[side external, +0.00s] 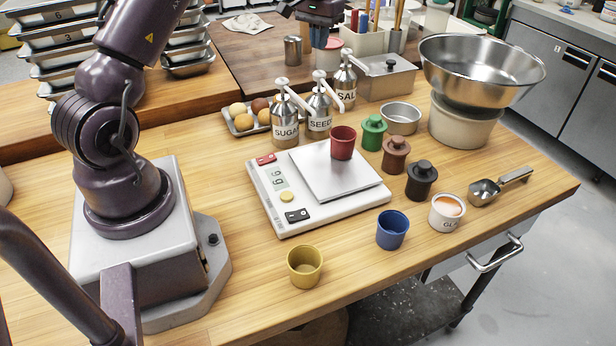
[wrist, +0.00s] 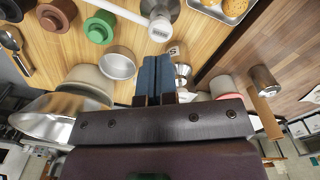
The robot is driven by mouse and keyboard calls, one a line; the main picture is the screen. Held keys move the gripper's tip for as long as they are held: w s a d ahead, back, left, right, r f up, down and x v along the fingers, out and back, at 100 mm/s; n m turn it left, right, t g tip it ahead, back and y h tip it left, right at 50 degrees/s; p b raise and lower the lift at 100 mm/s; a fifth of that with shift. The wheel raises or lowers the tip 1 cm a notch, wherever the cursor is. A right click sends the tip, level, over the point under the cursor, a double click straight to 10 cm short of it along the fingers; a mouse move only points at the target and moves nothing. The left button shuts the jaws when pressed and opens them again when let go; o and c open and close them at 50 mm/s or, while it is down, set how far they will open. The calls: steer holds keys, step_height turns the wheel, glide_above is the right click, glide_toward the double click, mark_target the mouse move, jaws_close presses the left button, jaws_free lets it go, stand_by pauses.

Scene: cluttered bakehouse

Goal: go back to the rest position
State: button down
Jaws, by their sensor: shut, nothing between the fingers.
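My gripper (side external: 319,42) is high over the back of the table in the side view, at the top edge. In the wrist view its two blue fingers (wrist: 155,68) are together, with nothing seen between them. It is apart from the things on the table. Most of the forearm leading to it is out of the side view.
A scale (side external: 268,190) carries a red cup (side external: 343,142). Yellow (side external: 304,268) and blue (side external: 392,230) cups stand in front. Pump bottles (side external: 286,118), a steel canister (side external: 293,52), a lidded steel container (side external: 385,78) and a large bowl (side external: 480,75) stand behind.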

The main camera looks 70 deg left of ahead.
steer(key=s+d+r+m+t, duration=0.2)
steer(key=s+d+r, duration=0.1)
steer(key=s+d, duration=0.5)
steer(key=s+d+r+m+t, duration=0.1)
steer(key=s+d+r+m, duration=0.1)
steer(key=s+d+r, duration=0.2)
steer(key=s+d+r+m+t, duration=0.2)
steer(key=s+d+r, duration=0.2)
steer(key=s+d, duration=0.7)
steer(key=d, duration=0.4)
steer(key=shift+s+d+r+t, duration=0.25)
steer(key=shift+s+d+t, duration=0.05)
steer(key=shift+d, duration=0.1)
